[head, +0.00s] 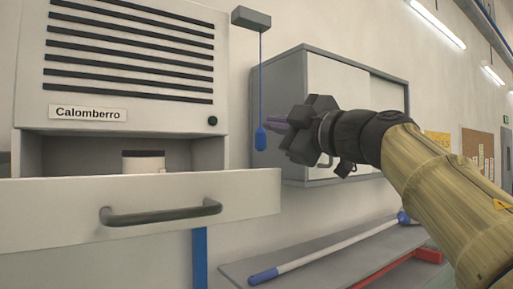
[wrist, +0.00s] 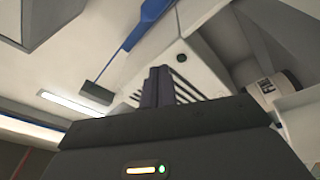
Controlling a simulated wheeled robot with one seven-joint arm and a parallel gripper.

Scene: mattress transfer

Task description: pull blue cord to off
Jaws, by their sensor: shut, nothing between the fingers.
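The blue cord (head: 261,95) hangs from a small grey box (head: 251,18) on the wall, right of the louvred cabinet, and ends in a thicker blue handle (head: 260,139). In the wrist view the blue handle (wrist: 148,12) and cord (wrist: 118,57) run from the top down to the grey box (wrist: 97,93). My gripper (head: 270,122) is level with the handle and just right of it. Its purple fingers (wrist: 158,86) are shut and empty. The handle appears beside the fingers, not between them; I cannot tell whether they touch.
The louvred cabinet labelled "Calomberro" (head: 125,60) has an open drawer (head: 60,215) with a dark handle (head: 160,213); a jar (head: 143,161) stands behind its front. A grey wall cabinet (head: 340,85) is behind my gripper. A blue-ended pole (head: 330,248) lies on a shelf below.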

